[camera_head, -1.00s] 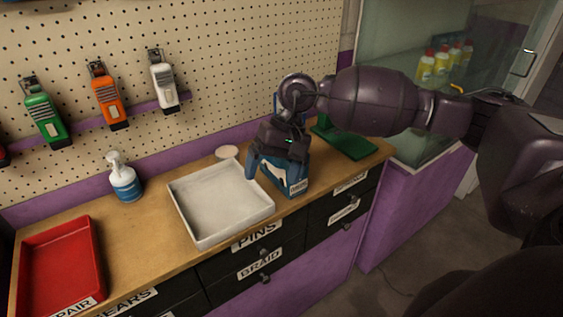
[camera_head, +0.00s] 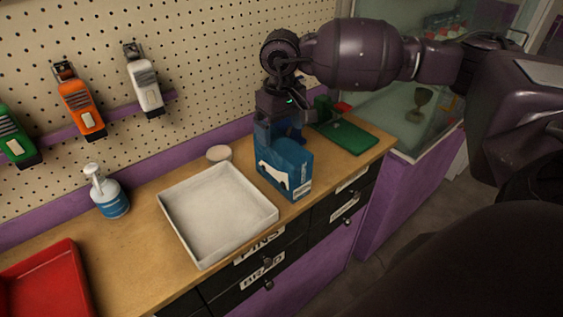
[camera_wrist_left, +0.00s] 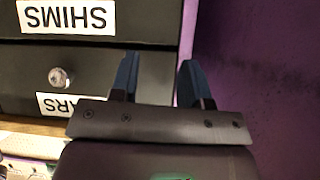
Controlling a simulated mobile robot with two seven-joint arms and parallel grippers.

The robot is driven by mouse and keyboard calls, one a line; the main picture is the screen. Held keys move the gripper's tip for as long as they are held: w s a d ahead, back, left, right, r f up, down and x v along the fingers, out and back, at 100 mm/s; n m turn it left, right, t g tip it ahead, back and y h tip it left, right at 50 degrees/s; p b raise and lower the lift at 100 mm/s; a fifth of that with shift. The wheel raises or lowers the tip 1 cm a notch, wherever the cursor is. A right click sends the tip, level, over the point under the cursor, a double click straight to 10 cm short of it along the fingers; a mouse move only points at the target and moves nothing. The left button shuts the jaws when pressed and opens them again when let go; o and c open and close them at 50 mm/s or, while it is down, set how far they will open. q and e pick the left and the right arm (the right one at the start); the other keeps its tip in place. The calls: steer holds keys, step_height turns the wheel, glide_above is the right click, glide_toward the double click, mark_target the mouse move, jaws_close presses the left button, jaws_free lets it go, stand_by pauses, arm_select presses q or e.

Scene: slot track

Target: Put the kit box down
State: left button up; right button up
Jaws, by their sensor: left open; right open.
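The kit box (camera_head: 286,170) is blue with a white car picture. It stands upright on the wooden worktop, right of the white tray (camera_head: 215,212). My right gripper (camera_head: 285,135) is open just above and behind the box, with its fingers apart; whether a finger still touches the box I cannot tell. My left gripper (camera_wrist_left: 158,85) is open and empty in the left wrist view, in front of dark drawers and a purple panel. It is not in the head view.
A green mat (camera_head: 348,136) lies right of the box. A glass case (camera_head: 415,110) stands at right.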

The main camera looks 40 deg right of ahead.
mark_target(282, 143)
steer(key=shift+w+f, duration=0.1)
steer(key=shift+f, duration=1.3)
steer(key=f, duration=0.3)
steer(key=shift+s+f+p, duration=0.15)
steer(key=shift+s+p, duration=0.1)
steer(key=shift+p, duration=0.15)
steer(key=shift+f, duration=0.45)
arm_select(q)
steer(key=shift+w+d+r, duration=0.1)
steer(key=shift+w+r, duration=0.6)
steer(key=shift+r, duration=0.15)
arm_select(e)
steer(key=shift+c, duration=0.3)
steer(key=c, duration=1)
arm_select(q)
steer(key=shift+s+f, duration=0.2)
steer(key=shift+s, duration=0.1)
arm_select(e)
steer(key=shift+w+r, duration=0.1)
steer(key=shift+r, duration=0.05)
steer(key=shift+c, duration=1.1)
